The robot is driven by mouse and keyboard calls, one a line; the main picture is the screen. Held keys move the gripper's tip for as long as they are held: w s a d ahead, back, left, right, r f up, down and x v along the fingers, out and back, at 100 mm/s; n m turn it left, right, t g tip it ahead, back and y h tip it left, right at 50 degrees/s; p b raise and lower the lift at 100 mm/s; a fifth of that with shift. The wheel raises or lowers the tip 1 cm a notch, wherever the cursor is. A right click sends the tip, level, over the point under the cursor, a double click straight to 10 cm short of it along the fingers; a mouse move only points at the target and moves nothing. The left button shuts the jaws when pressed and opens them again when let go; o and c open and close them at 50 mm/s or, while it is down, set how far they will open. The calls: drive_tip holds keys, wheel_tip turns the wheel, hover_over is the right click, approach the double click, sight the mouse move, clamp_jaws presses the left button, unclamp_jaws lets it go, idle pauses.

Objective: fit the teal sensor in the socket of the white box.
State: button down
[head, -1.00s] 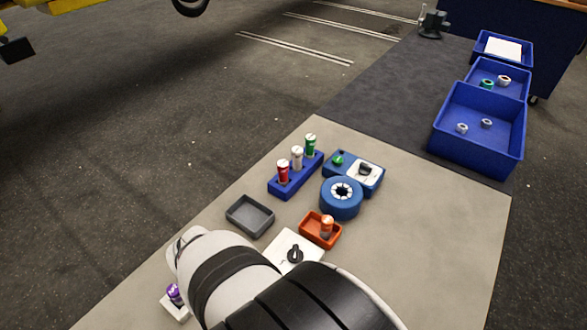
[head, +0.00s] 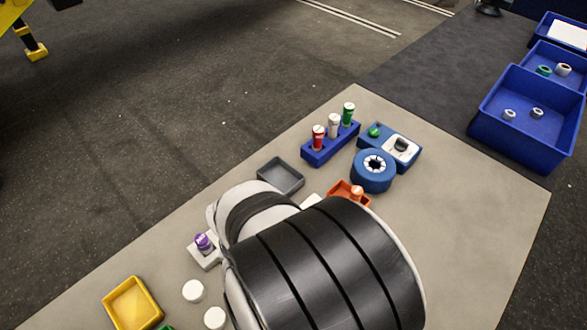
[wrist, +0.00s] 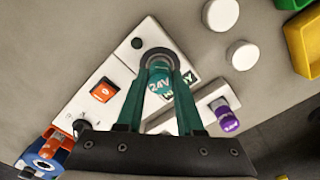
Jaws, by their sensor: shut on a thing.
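The teal sensor (wrist: 158,87), with a white "24V" marking, is between the two teal fingers of my gripper (wrist: 157,78) in the wrist view. The gripper is shut on it. The sensor's far end is at a dark grey ring (wrist: 158,56) on the white box (wrist: 118,72); I cannot tell whether it is inside this ring or just above it. The box also carries an orange switch (wrist: 104,90), a black knob (wrist: 80,126) and a small dark round spot. In the head view my arm hides the gripper, the sensor and nearly all of the box.
A purple-topped part (head: 203,242) stands in a white block beside the box. Two white discs (head: 193,291) and a yellow tray (head: 120,289) lie nearby. A grey tray (head: 280,176), orange tray (head: 337,188), blue rack (head: 330,149) and blue wheel (head: 373,171) stand beyond my arm.

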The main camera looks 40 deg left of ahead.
drive_tip(key=shift+c, duration=2.3)
unclamp_jaws()
wheel_tip(320, 180, up, 7)
drive_tip(key=shift+f, duration=0.1)
